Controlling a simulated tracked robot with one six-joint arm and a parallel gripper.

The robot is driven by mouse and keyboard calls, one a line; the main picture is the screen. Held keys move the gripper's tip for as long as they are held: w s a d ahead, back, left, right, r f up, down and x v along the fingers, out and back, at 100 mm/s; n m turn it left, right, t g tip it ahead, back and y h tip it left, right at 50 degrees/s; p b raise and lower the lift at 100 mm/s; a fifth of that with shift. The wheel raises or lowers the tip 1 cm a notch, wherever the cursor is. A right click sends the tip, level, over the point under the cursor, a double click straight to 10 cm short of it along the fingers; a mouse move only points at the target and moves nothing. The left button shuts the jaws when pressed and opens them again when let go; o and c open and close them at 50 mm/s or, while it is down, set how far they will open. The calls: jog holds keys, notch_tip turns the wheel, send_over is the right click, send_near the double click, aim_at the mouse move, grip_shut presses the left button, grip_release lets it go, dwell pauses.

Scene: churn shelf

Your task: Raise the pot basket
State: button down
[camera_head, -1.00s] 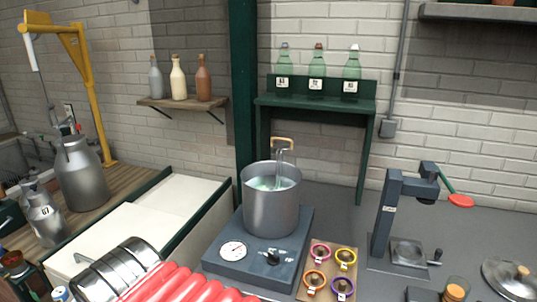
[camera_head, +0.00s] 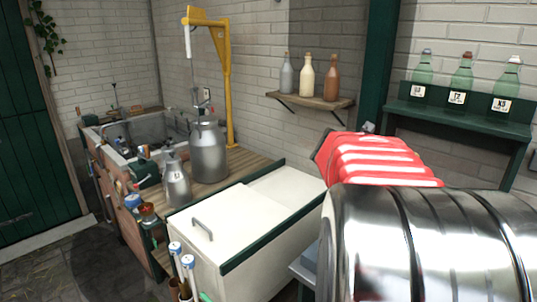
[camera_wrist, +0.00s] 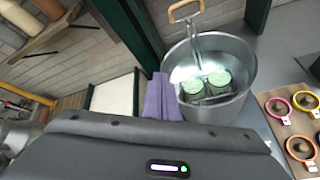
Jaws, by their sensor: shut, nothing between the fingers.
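The metal pot (camera_wrist: 218,108) shows in the wrist view, seen from above. The pot basket (camera_wrist: 205,97) sits inside it and holds green-lidded jars. Its metal stem (camera_wrist: 196,42) rises to a wooden handle (camera_wrist: 185,10) at the top of the view. My gripper (camera_wrist: 161,80) shows as purple fingers just left of the pot's wall. It is shut and empty, and the handle is apart from it. Whether the fingers touch the pot is unclear. In the head view, the pot and basket are hidden or out of frame.
Coloured rings (camera_wrist: 291,128) lie on a board right of the pot. In the head view, a green shelf (camera_head: 470,118) with bottles stands at the right. A white chest (camera_head: 240,225), milk cans (camera_head: 209,155) and a yellow hoist (camera_head: 227,80) are at the left.

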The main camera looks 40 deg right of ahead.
jog(key=s+d+n+h, duration=0.1)
jog(key=s+d+n, duration=0.2)
jog(key=d, duration=0.6)
jog(key=shift+n+g, duration=0.3)
jog(key=shift+n, duration=0.1)
jog(key=shift+f, duration=0.1)
jog(key=x, duration=1)
